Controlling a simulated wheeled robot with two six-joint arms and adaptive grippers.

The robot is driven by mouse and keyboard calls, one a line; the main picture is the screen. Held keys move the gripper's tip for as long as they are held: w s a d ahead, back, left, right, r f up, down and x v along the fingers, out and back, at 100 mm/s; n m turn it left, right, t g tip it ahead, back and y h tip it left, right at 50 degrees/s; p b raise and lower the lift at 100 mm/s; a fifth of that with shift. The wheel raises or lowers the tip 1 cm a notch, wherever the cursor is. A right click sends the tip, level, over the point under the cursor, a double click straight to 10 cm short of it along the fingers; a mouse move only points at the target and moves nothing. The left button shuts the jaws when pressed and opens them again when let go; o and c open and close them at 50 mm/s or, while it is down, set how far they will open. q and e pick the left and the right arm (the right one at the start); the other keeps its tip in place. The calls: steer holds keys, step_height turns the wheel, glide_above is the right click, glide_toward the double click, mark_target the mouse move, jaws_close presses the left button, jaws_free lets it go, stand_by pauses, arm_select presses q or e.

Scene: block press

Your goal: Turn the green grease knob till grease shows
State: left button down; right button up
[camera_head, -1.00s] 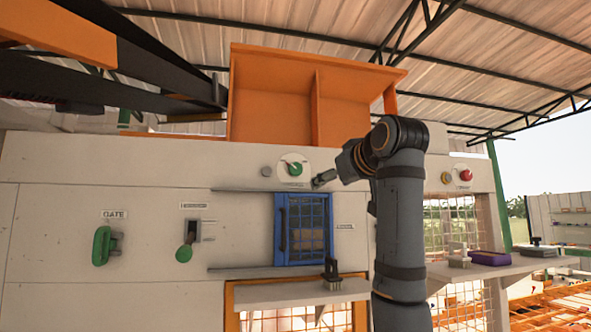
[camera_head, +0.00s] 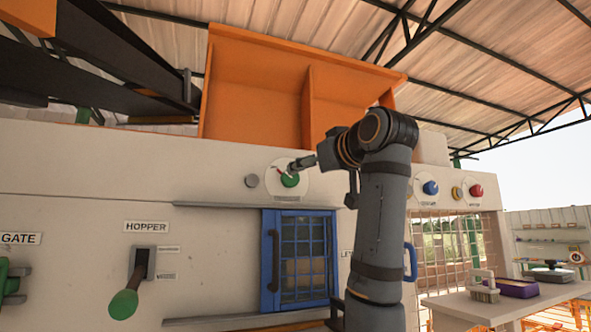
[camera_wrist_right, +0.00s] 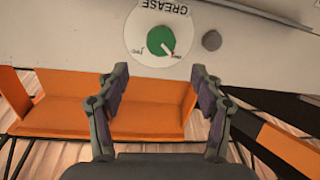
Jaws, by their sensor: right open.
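The green grease knob (camera_head: 290,180) sits on a round white dial on the pale machine panel, above the blue mesh door. It also shows in the right wrist view (camera_wrist_right: 161,41), upside down under the GREASE label, with a red pointer mark on the dial. My right gripper (camera_head: 299,164) is beside the knob in the head view, overlapping its upper right. In the right wrist view my right gripper (camera_wrist_right: 157,72) has its two fingers wide apart with nothing between them, and the knob lies beyond the fingertips. My left gripper is not in view.
A grey button (camera_head: 251,181) is left of the dial; blue (camera_head: 431,188) and red (camera_head: 476,191) knobs are to the right. A hopper lever (camera_head: 125,303) juts out lower left. The blue mesh door (camera_head: 300,258) is below.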

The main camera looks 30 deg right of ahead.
mark_target(292, 178)
steer(key=w+p, duration=0.1)
steer(key=w, duration=0.2)
steer(key=w+d+p, duration=0.1)
steer(key=w, duration=0.1)
steer(key=w+p, duration=0.1)
steer(key=w, duration=0.2)
steer(key=shift+w+d+f, duration=0.15)
steer(key=shift+w+f, duration=0.1)
steer(key=shift+w, duration=0.25)
steer(key=shift+s, duration=0.45)
steer(key=shift+c, duration=0.7)
steer(key=shift+w, duration=0.2)
steer(key=c, duration=1)
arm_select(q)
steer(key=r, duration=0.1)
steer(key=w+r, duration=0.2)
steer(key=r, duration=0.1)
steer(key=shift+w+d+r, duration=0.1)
